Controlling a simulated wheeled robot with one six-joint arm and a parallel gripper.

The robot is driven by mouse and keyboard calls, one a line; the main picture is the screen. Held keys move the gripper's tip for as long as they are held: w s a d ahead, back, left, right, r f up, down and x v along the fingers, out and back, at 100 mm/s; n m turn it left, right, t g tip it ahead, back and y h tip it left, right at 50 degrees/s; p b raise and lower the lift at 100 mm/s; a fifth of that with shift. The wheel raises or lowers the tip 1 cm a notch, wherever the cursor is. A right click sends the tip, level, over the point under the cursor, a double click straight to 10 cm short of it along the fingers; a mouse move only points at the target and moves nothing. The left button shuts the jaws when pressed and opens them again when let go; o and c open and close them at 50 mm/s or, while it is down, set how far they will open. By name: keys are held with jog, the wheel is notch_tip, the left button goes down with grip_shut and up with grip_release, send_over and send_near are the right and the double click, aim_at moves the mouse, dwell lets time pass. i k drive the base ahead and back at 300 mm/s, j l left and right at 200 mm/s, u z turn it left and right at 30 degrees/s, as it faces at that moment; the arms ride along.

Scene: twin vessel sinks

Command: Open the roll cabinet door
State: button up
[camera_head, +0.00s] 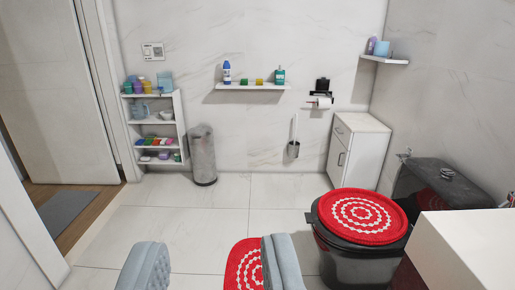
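The white roll cabinet (363,143) stands against the back wall in the right half of the view, beside the toilet. Its front faces left and shows a small upper drawer front (341,131) above a taller door (337,158). The door looks shut and has a small dark handle (341,159). My gripper (214,250) shows at the bottom edge as two grey-blue fingers set wide apart. It is open and empty, with floor and part of a red mat seen between the fingers. It is well short of the cabinet. The cabinet's lower right part is hidden behind the toilet.
The dark toilet with a red-and-white lid cover (361,216) stands in front of the cabinet. A white counter (466,245) juts in at right. A toilet brush (294,149) and grey bin (202,156) stand left of the cabinet. The tiled floor (215,200) in the middle is clear.

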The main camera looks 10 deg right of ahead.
aim_at(334, 162)
jog(key=i, duration=1.75)
jog(key=i+z, duration=0.1)
jog(key=i, duration=0.45)
jog(key=i+j+z, duration=0.1)
jog(key=i, duration=0.5)
jog(key=i+j+z, duration=0.1)
jog(key=i, duration=0.45)
jog(key=i+j+z, duration=0.2)
jog(key=i+z, duration=0.15)
jog(key=i+j+z, duration=0.3)
jog(key=i+j, duration=0.1)
jog(key=i, duration=0.15)
